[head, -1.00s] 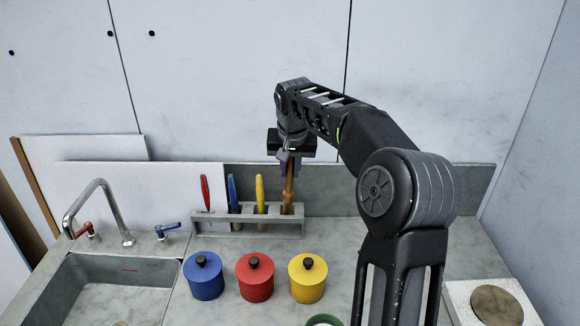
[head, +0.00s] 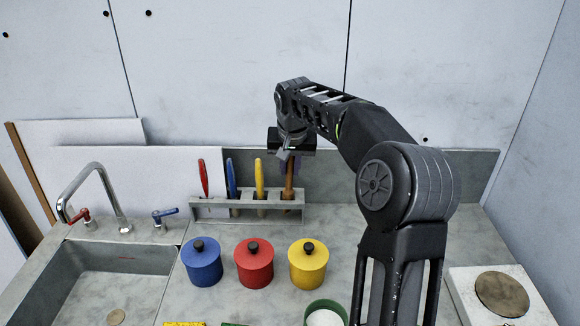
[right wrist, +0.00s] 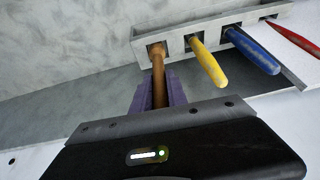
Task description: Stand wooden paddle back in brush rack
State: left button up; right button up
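The wooden paddle (head: 289,182) stands upright in the rightmost slot of the grey brush rack (head: 215,211). In the right wrist view the brown handle (right wrist: 158,80) runs from the rack's end slot (right wrist: 139,48) to between the purple fingers. My right gripper (head: 290,162) is at the top of the handle, with a finger along each side of it; the fingers look closed on it. My left gripper is in neither view.
Red (head: 203,178), blue (head: 231,178) and yellow (head: 259,178) handles stand in the other slots. Blue (head: 201,266), red (head: 254,266) and yellow (head: 307,266) lidded pots stand in front. A sink (head: 100,285) is left; a hotplate (head: 500,294) is right.

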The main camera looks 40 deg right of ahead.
jog(key=o, duration=0.5)
jog(key=v, duration=0.8)
jog(key=shift+b, duration=0.35)
jog(key=shift+f, duration=0.15)
dwell(0.6)
